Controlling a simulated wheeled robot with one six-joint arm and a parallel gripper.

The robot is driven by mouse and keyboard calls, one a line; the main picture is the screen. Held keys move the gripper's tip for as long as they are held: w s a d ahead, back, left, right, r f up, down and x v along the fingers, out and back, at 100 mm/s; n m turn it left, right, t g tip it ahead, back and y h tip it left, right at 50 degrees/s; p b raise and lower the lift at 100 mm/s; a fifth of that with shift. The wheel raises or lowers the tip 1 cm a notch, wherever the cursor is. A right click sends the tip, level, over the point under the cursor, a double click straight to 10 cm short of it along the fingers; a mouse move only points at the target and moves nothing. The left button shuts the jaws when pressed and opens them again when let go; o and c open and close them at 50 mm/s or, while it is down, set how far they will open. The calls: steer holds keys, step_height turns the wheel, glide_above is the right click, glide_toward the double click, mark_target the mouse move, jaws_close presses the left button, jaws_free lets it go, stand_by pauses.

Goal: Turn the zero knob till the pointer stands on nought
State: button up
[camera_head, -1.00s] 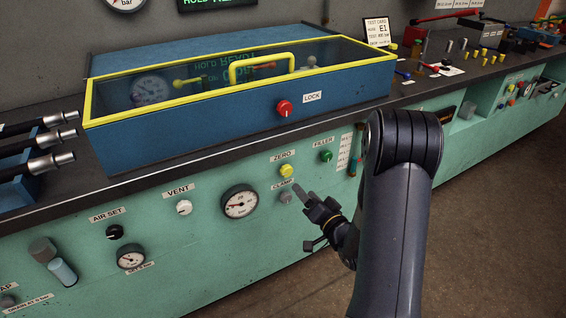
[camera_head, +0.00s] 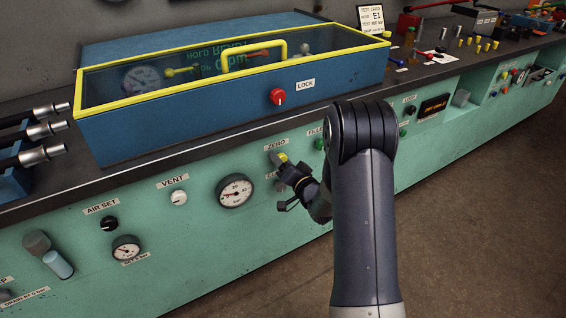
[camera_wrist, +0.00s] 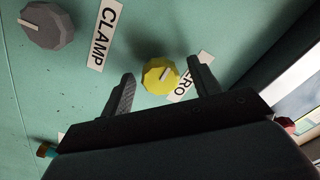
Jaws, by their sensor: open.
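The yellow zero knob (camera_wrist: 160,75) sits on the green panel below the ZERO label (camera_head: 276,143). In the wrist view it lies between the two fingers of my open gripper (camera_wrist: 165,88), with a gap on each side; I cannot tell how deep the fingers reach. In the head view my gripper (camera_head: 276,160) is at the knob and hides part of it. A round white gauge (camera_head: 235,191) with a pointer is on the panel to the left; its pointer is in the left part of the dial, too small to read exactly.
The grey clamp knob (camera_wrist: 47,26) is close by, beside its CLAMP label (camera_wrist: 106,24). The green filler knob (camera_head: 319,144) is just right of my gripper. The vent knob (camera_head: 179,197) is farther left. The blue box (camera_head: 190,134) with the red lock knob (camera_head: 278,97) stands above.

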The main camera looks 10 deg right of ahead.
steer(key=shift+c, duration=0.5)
steer(key=c, duration=0.9)
steer(key=shift+f+n+b, duration=0.15)
steer(key=shift+n+b, duration=0.15)
steer(key=shift+b, duration=0.3)
steer(key=shift+n+b, duration=3.2)
steer(key=shift+b, duration=0.45)
